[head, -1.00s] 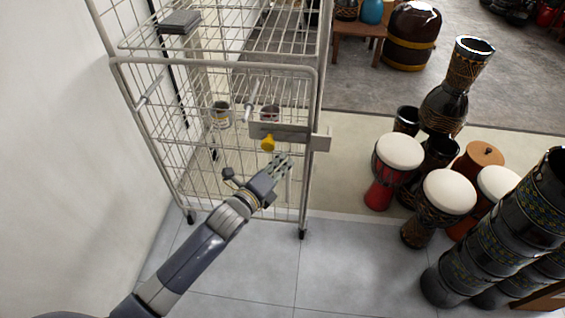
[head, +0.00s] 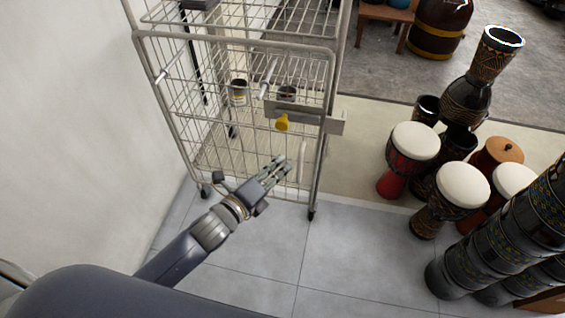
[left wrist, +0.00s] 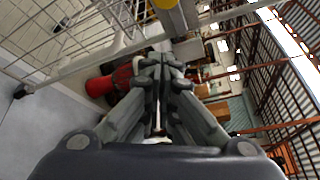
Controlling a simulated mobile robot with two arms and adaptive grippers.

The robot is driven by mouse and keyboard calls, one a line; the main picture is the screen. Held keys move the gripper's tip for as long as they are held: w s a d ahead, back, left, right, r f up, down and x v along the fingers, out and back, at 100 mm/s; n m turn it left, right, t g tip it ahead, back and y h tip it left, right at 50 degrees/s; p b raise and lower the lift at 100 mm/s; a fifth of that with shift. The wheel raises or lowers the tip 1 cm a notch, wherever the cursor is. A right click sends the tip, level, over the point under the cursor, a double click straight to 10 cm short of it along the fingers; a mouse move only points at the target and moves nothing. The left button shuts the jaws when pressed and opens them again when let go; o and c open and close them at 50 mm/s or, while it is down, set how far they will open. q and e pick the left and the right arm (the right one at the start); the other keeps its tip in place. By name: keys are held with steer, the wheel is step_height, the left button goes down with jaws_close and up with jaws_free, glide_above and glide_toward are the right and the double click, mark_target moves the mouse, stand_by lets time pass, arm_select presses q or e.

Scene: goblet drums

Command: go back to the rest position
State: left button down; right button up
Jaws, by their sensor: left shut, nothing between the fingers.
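My left gripper (head: 275,170) is in front of the wire cart (head: 200,120), below a yellow knob (head: 282,122) on the cart's latch plate (head: 300,115). It is shut and empty. In the left wrist view the fingers (left wrist: 160,75) are together, with the yellow knob (left wrist: 166,4) at the top edge. The gripper looks apart from the knob. My right gripper is not in view.
Two cans, one (head: 238,92) farther left, stand inside the cart. A white wall (head: 70,110) is on the left. The tiled floor (head: 350,260) in front is clear.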

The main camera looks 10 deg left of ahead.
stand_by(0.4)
